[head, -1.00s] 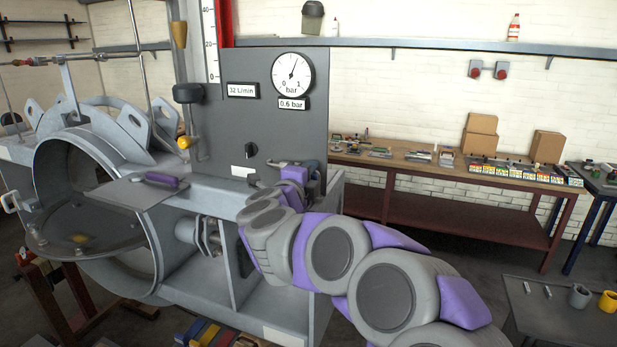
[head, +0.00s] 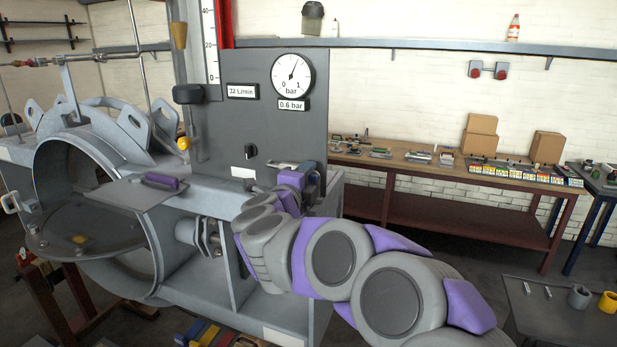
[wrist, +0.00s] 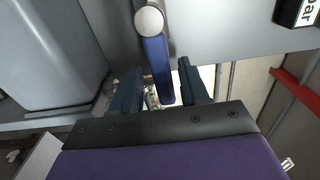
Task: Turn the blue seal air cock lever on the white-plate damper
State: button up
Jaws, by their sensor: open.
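The blue lever (wrist: 157,70) hangs below a pale round cap (wrist: 149,18) in the wrist view. My gripper (wrist: 159,68) is open, with one dark finger on each side of the lever. A gap shows on both sides, so the fingers do not appear to press on it. In the head view my gripper (head: 308,173) is at the right edge of the grey panel (head: 225,125), and the lever cannot be made out there. A small white plate (head: 244,173) is low on that panel.
A gauge (head: 293,75) and labels are on the panel above my gripper. A ring housing (head: 85,205) with a purple-handled flap (head: 140,195) stands to the left. A workbench (head: 440,172) is behind on the right. The wrist view shows a grey block (wrist: 50,55) left of the fingers.

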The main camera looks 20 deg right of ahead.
jog(key=p+v, duration=0.1)
jog(key=v, duration=1.5)
jog(key=shift+p, duration=0.35)
jog(key=shift+a, duration=0.1)
